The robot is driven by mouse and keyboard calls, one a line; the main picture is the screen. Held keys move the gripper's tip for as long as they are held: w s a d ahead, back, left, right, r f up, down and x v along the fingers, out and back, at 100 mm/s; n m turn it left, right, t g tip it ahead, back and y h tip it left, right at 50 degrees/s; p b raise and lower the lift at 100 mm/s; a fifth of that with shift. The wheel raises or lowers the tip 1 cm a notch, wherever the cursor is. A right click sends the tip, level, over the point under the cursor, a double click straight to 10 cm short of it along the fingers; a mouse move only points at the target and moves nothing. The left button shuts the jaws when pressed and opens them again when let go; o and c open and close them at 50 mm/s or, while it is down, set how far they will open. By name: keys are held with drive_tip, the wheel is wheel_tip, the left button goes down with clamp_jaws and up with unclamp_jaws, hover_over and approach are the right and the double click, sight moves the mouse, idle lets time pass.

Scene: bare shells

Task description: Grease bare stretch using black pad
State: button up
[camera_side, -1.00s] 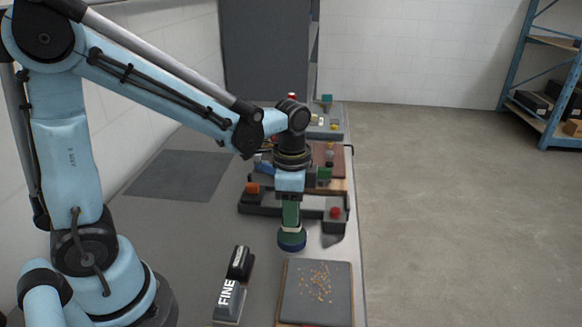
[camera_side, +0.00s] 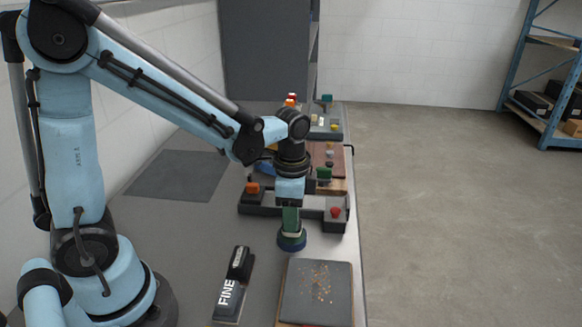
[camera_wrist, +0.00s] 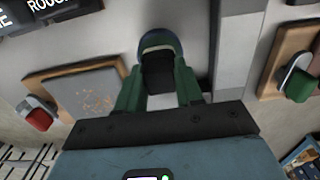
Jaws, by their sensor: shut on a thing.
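My gripper (camera_side: 290,222) has green fingers and is shut on a round-based tool (camera_side: 291,242). The tool has a dark blue-green disc at its bottom and a pale band above it. In the wrist view the tool (camera_wrist: 160,45) shows a black block between the green fingers (camera_wrist: 158,90). It is upright over the grey bench, just beyond a grey plate (camera_side: 335,308) strewn with tan specks. I cannot tell whether the disc touches the bench. The plate also shows in the wrist view (camera_wrist: 75,80), left of the tool. I cannot surely pick out a black pad or a bare stretch.
A black-handled block marked FINE (camera_side: 230,300) lies left of the plate. A dark fixture (camera_side: 290,207) with orange and red knobs stands behind the tool. Wooden boards and small parts crowd farther back. A dark mat (camera_side: 175,175) lies at left; bench around it is clear.

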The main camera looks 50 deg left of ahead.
drive_tip(key=shift+f, duration=0.5)
idle(0.5)
drive_tip(key=shift+r, duration=0.1)
idle(0.4)
drive_tip(key=shift+r, duration=3.4)
